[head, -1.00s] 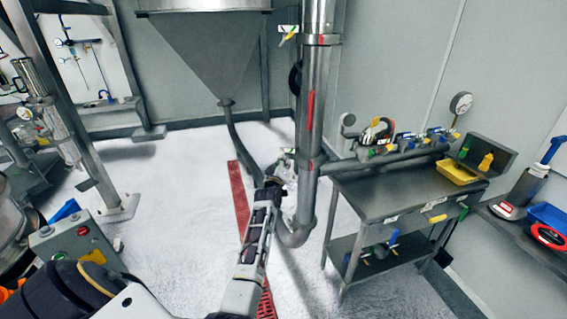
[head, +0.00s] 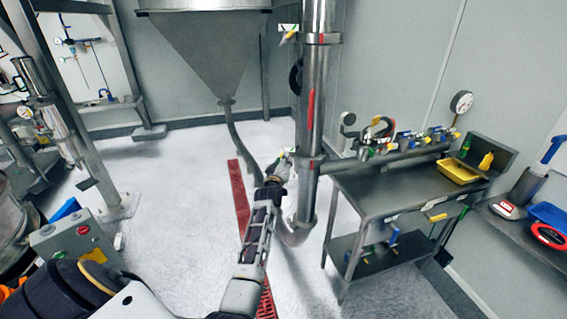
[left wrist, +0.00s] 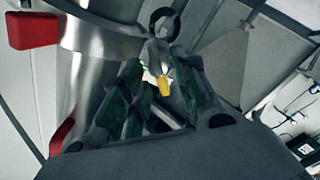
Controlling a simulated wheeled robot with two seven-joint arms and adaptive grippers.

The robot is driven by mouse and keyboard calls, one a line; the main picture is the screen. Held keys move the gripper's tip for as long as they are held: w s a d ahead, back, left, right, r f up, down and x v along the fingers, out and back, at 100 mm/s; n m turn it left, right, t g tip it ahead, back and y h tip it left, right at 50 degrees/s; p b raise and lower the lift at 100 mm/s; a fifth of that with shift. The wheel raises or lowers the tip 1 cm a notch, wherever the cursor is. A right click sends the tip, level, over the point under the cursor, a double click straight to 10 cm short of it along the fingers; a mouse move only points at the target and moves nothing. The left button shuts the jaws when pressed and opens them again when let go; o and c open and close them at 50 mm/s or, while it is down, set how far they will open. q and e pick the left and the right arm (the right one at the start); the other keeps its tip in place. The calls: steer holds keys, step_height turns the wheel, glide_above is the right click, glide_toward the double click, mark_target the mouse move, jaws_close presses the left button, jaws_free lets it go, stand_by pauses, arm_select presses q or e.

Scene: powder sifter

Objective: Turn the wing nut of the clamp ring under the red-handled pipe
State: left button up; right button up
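The shiny vertical pipe (head: 315,75) with a red handle (head: 310,108) stands mid-view in the head view. Below the handle a clamp ring (head: 308,160) goes around the pipe; its wing nut side (head: 284,165) points left. My left gripper (head: 276,178) is right at that side, pointing up. In the left wrist view the pipe (left wrist: 95,70) is at left, and my gripper's two fingers (left wrist: 160,82) are apart with a small yellow-tipped piece (left wrist: 164,87) between them. I cannot tell whether they touch it. The fingers hide part of the clamp. My right gripper is out of view.
A steel hopper (head: 205,50) hangs at back left. A metal table (head: 395,195) with valves and a yellow tray (head: 457,172) stands to the right. A red floor grate (head: 238,195) runs behind my left arm. A grey control box (head: 75,235) is at lower left.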

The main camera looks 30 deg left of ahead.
arm_select(q)
steer(key=v, duration=0.7)
steer(key=shift+s, duration=0.2)
steer(key=shift+m, duration=0.3)
stand_by(0.7)
